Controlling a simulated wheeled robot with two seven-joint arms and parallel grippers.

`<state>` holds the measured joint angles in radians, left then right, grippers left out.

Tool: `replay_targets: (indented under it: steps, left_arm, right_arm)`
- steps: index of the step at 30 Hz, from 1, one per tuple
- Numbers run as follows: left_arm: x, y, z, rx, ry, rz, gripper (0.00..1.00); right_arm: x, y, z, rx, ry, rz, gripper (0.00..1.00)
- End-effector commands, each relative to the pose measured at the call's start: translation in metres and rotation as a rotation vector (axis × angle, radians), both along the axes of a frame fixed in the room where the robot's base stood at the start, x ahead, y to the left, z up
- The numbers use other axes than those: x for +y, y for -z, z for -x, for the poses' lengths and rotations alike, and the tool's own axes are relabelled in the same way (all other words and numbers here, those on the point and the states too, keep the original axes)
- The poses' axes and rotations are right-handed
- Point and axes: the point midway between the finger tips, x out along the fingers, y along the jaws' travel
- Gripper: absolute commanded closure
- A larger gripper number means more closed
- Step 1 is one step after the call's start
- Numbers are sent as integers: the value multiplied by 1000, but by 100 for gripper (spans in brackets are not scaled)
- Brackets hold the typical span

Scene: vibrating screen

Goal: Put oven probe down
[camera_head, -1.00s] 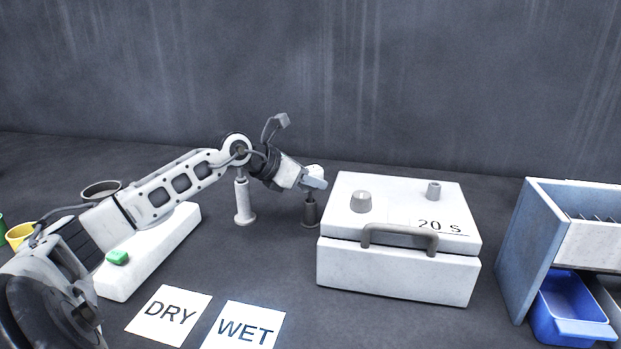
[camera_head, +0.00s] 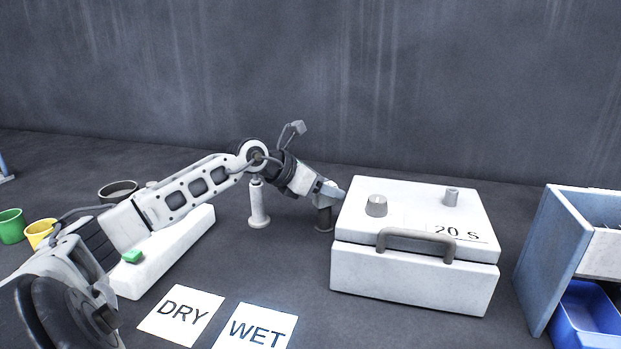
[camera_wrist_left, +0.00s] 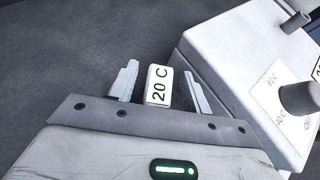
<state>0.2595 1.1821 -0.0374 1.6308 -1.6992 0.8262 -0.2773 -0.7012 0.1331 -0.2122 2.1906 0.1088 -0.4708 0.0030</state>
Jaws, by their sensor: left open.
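The oven probe shows in the wrist view as a white block (camera_wrist_left: 158,86) with "20 C" on it, between my left fingers. In the head view its dark grey lower part (camera_head: 324,219) stands upright on the table, just left of the white oven box (camera_head: 412,277). My left gripper (camera_head: 332,194) is open at the top of the probe, one finger on each side; in the wrist view small gaps show beside the block. The gripper hides the probe's top in the head view. My right gripper is not in view.
A white upright post (camera_head: 258,207) stands left of the probe. DRY (camera_head: 181,315) and WET (camera_head: 256,328) cards lie in front. A long white block with a green button (camera_head: 133,257), cups and a dark bowl (camera_head: 118,190) are at left. A blue-grey cabinet (camera_head: 545,255) stands at right.

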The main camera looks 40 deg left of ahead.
Motion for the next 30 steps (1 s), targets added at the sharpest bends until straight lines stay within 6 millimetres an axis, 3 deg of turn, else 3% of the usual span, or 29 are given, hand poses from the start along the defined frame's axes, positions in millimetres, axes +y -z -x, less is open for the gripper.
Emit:
replay_targets:
  steps: [2,4,8,18,30]
  left_arm:
    - [0,-15,0,-2,0,1,51]
    - [4,-10,7,3,-3,-4,51]
    - [6,-18,22,5,2,-9,51]
    - [15,-42,54,-1,1,4,51]
    - [27,-70,95,-3,0,1,51]
  right_arm:
    - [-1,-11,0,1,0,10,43]
    - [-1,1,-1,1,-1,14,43]
    - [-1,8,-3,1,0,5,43]
    - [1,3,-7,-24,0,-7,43]
    - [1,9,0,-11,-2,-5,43]
